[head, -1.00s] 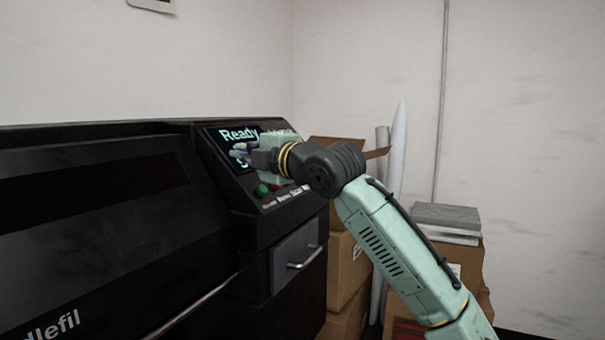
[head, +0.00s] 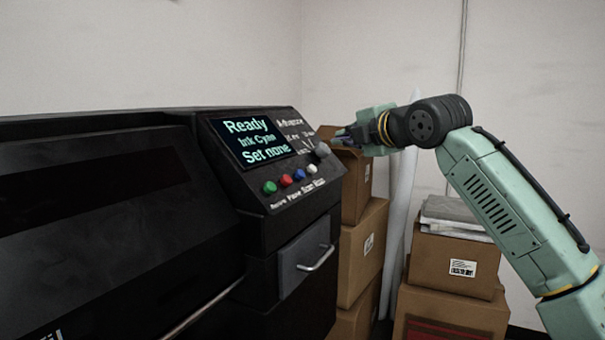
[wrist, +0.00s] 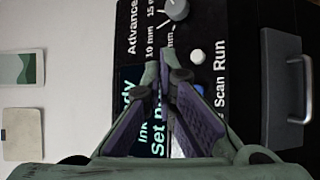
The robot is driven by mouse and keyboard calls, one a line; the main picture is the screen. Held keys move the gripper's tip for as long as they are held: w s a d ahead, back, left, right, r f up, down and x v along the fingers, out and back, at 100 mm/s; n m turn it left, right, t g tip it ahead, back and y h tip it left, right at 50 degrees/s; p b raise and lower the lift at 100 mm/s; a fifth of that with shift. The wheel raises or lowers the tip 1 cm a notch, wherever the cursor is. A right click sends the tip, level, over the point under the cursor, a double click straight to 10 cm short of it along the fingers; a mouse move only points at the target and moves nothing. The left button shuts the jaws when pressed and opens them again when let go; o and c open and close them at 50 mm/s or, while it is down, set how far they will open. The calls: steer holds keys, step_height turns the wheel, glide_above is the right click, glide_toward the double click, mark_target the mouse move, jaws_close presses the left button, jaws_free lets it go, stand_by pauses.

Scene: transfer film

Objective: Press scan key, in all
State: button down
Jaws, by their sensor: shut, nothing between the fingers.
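The machine's sloped black panel has a row of round keys over the labels Move, Pause, Scan and Run. The blue scan key (head: 299,175) is third from the left in the head view, between the red key (head: 286,181) and the white key (head: 312,169). In the wrist view a sliver of the blue key (wrist: 199,89) shows beside my right finger, near the word Scan. The screen (head: 250,140) reads Ready, Ink Cyan, Set none. My gripper (head: 342,137) is shut and empty, right of the panel in the head view. Its fingertips (wrist: 165,68) overlap the screen in the wrist view.
A green key (head: 269,187) ends the row at left. A grey Advance knob (head: 322,150) sits at the panel's right. Below is a drawer with a handle (head: 318,259). Cardboard boxes (head: 362,250) and white rolls stand right of the machine.

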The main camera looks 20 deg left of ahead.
mark_target(300, 175)
steer(key=w+a+f+b, duration=0.1)
steer(key=a+f+b, duration=0.4)
steer(key=a+f, duration=0.1)
steer(key=shift+w+b, duration=0.15)
steer(key=shift+b, duration=0.15)
steer(key=shift+a+f, duration=0.15)
stand_by(1.3)
steer(key=shift+a+f, duration=0.25)
steer(key=shift+w+a+f, duration=0.1)
steer(key=shift+a+f, duration=0.2)
steer(key=shift+f, duration=0.05)
stand_by(0.8)
steer(key=shift+r, duration=0.1)
steer(key=shift+d+r+p, duration=0.55)
steer(key=shift+d+p, duration=0.05)
steer(key=shift+p, duration=0.4)
